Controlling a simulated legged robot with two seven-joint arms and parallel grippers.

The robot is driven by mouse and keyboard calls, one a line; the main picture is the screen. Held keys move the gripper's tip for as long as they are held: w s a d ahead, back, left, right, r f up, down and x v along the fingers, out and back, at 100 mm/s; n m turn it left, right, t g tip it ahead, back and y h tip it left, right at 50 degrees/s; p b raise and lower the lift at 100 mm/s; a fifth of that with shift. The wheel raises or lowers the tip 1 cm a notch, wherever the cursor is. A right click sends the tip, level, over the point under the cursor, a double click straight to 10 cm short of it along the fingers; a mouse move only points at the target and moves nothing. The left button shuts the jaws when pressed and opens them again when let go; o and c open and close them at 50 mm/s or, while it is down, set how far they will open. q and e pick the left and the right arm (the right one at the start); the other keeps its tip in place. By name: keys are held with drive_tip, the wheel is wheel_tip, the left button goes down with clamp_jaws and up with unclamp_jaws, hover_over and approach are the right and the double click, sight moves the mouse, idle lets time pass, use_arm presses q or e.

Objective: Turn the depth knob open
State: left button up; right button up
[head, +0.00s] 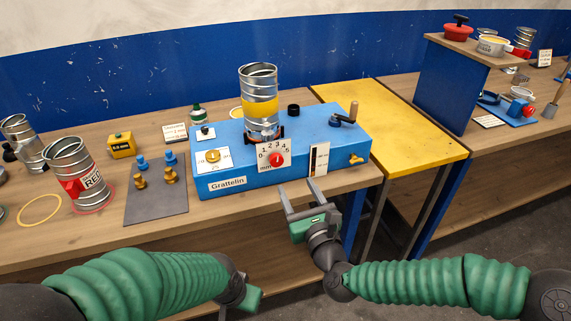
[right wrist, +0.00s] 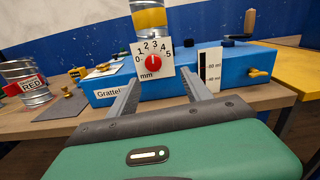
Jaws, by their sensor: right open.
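The depth knob (head: 277,160) is a red round knob on a white dial plate marked 0 to 5 and mm, on the front of the blue Grattelin machine (head: 330,145). In the right wrist view the red knob (right wrist: 152,63) is just beyond and above the fingertips, nearly centred between them.
A duct piece (head: 259,105) with a yellow band stands on the machine. A white gauge card (head: 318,160) and a brass tap (head: 356,160) are right of the dial. A grey mat (head: 155,205) with several small fittings lies left. A yellow table (head: 420,130) stands right.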

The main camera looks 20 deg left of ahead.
sight(277, 162)
drive_tip(key=x, duration=0.3)
drive_tip(key=s+a+x, duration=0.1)
drive_tip(key=x, duration=0.3)
drive_tip(key=a+x, duration=0.1)
drive_tip(key=x, duration=0.3)
drive_tip(key=shift+s+a+f, duration=0.15)
drive_tip(key=shift+a, duration=0.05)
drive_tip(key=shift+w, duration=0.3)
drive_tip(key=shift+w+d, duration=0.15)
drive_tip(key=shift+d, duration=0.6)
drive_tip(key=shift+c, duration=0.7)
drive_tip(key=shift+a, duration=0.55)
drive_tip(key=c, duration=0.7)
drive_tip(key=shift+c, duration=1.2)
use_arm(q)
drive_tip(key=shift+a+f, duration=0.1)
drive_tip(key=shift+a, duration=0.5)
use_arm(e)
drive_tip(key=shift+d, duration=0.15)
clamp_jaws()
